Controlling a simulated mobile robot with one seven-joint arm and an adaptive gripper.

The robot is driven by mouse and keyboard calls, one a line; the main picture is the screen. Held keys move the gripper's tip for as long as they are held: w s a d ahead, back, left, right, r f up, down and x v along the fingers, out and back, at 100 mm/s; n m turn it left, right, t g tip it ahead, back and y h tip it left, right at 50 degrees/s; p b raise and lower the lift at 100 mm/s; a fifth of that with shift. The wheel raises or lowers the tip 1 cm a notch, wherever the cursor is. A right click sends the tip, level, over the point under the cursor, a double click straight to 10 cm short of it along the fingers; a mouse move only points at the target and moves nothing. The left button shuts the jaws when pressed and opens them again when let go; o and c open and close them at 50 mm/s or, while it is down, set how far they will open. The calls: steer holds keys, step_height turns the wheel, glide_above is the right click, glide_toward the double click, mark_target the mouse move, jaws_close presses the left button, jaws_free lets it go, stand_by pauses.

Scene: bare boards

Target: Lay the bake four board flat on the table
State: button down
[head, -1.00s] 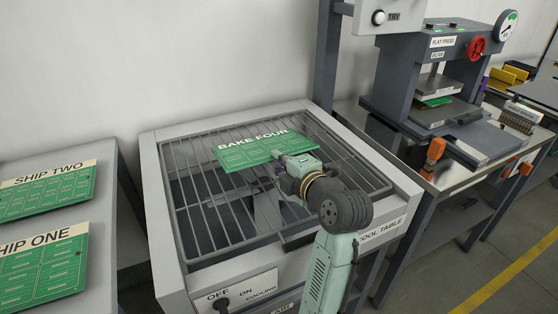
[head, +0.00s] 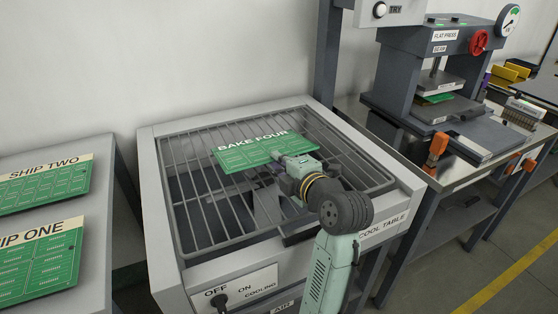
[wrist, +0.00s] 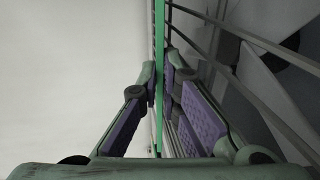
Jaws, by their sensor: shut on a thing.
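The green bake four board (head: 250,153) is over the wire rack of the cool table (head: 205,208), with its BAKE FOUR label along the far edge. My gripper (head: 280,163) is shut on the board's near right edge. In the wrist view the board (wrist: 159,80) shows edge-on as a thin green strip between the purple pads of my gripper (wrist: 160,88). The board looks roughly level and close to the rack. I cannot tell whether its underside touches the bars.
Boards marked SHIP TWO (head: 45,186) and SHIP ONE (head: 40,260) lie on a grey surface at left. A flat press (head: 445,70) stands on a bench at right. The cool table has a raised rim and a cooling switch (head: 222,303) at its front. Much of the rack around the board is clear.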

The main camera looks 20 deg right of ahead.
steer(key=shift+f, duration=0.1)
steer(key=c, duration=1.7)
jaws_free()
steer(key=o, duration=0.8)
steer(key=shift+f, duration=0.1)
steer(key=shift+s+f, duration=0.1)
steer(key=shift+f, duration=0.05)
steer(key=shift+c, duration=0.3)
steer(key=shift+s, duration=0.15)
steer(key=shift+s+d+b, duration=0.1)
steer(key=shift+s+b, duration=0.25)
steer(key=shift+s, duration=0.25)
steer(key=shift+r+g+p, duration=0.3)
steer(key=shift+p, duration=0.35)
